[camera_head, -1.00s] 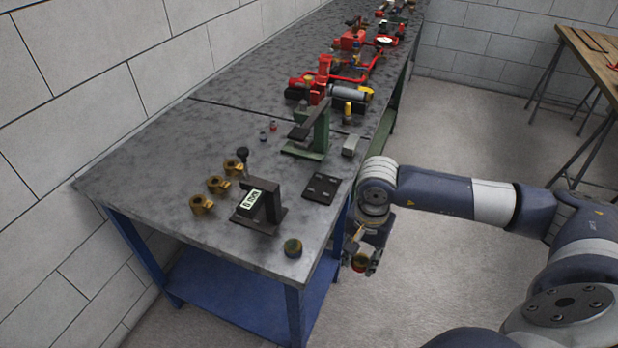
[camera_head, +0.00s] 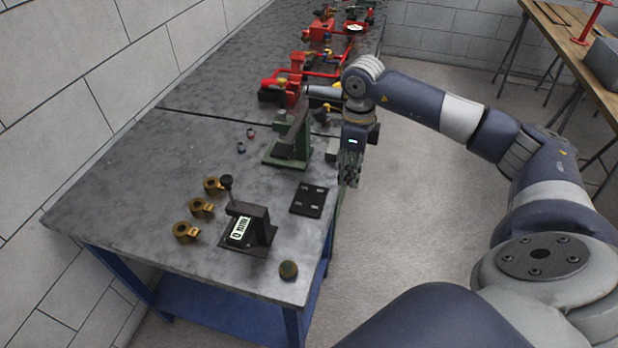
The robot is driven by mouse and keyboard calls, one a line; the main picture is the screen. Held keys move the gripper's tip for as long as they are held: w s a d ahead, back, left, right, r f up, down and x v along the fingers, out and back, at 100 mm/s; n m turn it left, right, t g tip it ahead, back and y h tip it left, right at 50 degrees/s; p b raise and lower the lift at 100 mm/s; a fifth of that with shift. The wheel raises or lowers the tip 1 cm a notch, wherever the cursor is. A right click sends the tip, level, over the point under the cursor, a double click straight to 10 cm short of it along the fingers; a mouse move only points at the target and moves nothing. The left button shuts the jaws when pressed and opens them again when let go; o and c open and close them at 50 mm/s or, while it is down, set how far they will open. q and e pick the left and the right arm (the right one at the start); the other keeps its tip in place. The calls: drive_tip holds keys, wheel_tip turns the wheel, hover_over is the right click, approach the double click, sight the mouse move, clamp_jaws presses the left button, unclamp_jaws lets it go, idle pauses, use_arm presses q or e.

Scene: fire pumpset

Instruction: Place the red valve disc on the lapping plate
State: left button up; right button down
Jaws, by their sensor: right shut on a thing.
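My right gripper (camera_head: 349,170) points down at the right edge of the bench, level with the green press stand and just beyond the dark plate. It is shut; what it holds is hidden behind its fingers now, but a round thing with red and yellow showed in it earlier, likely the red valve disc. A dark square plate (camera_head: 310,200) with small pale marks near its corners lies flat near the bench's right edge; I take it for the lapping plate, though I cannot be sure. Its top looks bare. My left gripper is not in view.
Red pipework (camera_head: 295,75) fills the far end. A wooden table (camera_head: 560,30) stands at right.

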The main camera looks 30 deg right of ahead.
drive_tip(key=w+a+p, duration=0.1)
drive_tip(key=a, duration=0.1)
drive_tip(key=w+a+p, duration=0.1)
drive_tip(key=w+a, duration=0.1)
drive_tip(key=a, duration=0.1)
drive_tip(key=w+a+f+p, duration=0.1)
drive_tip(key=w+a, duration=0.1)
drive_tip(key=a, duration=0.1)
drive_tip(key=shift+w, duration=0.2)
wheel_tip(320, 180, down, 3)
drive_tip(key=shift+r+p, duration=0.15)
drive_tip(key=shift+p, duration=0.7)
drive_tip(key=shift+f, duration=0.3)
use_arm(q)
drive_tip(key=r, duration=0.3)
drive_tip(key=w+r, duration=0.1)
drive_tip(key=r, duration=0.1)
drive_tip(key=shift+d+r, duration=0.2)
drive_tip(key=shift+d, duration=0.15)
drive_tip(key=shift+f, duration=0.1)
use_arm(e)
drive_tip(key=shift+f, duration=0.15)
